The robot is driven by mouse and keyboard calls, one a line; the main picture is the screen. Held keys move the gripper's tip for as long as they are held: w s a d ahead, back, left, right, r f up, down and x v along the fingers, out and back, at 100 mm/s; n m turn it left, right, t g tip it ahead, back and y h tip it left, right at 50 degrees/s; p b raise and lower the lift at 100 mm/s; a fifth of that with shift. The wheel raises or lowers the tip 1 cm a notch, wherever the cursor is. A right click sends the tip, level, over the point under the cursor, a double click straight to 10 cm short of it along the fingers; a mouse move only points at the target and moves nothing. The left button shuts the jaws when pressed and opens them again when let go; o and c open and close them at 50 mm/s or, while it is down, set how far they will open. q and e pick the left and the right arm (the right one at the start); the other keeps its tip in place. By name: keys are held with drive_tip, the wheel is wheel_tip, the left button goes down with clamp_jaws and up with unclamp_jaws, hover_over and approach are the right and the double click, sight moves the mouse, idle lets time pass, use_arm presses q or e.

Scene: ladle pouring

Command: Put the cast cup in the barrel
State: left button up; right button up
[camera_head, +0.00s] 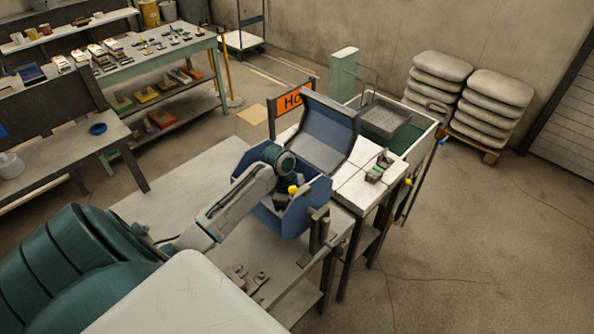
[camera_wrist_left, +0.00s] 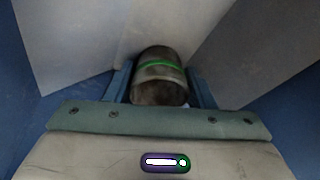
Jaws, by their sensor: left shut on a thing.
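The cast cup (camera_wrist_left: 159,92), a dark grey metal cylinder with a bright green band, is between the fingers of my left gripper (camera_wrist_left: 160,80) in the left wrist view. The gripper is shut on it. In the head view my left arm reaches from the lower left into a blue angular open-topped container (camera_head: 318,208). The fingers and cup are hidden there behind the arm and container wall. Blue and pale grey walls surround the cup in the wrist view. I cannot tell whether this container is the barrel. My right gripper is not in view.
A blue raised lid or panel (camera_head: 325,130) stands behind the container, beside an orange sign (camera_head: 291,99). A pale bench (camera_head: 362,187) and sink unit (camera_head: 383,117) are to the right. Sacks (camera_head: 497,98) are stacked by the wall. Open floor lies at the right.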

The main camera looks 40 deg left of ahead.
use_arm(q)
drive_tip(key=o, duration=0.9)
drive_tip(key=shift+s, duration=0.1)
drive_tip(key=shift+s+r, duration=0.1)
drive_tip(key=shift+s, duration=0.15)
drive_tip(key=shift+a, duration=0.1)
drive_tip(key=shift+w+a+r+b, duration=0.1)
drive_tip(key=shift+r+b, duration=0.25)
drive_tip(key=shift+r, duration=0.05)
drive_tip(key=shift+b+v, duration=2.1)
drive_tip(key=shift+v, duration=3.5)
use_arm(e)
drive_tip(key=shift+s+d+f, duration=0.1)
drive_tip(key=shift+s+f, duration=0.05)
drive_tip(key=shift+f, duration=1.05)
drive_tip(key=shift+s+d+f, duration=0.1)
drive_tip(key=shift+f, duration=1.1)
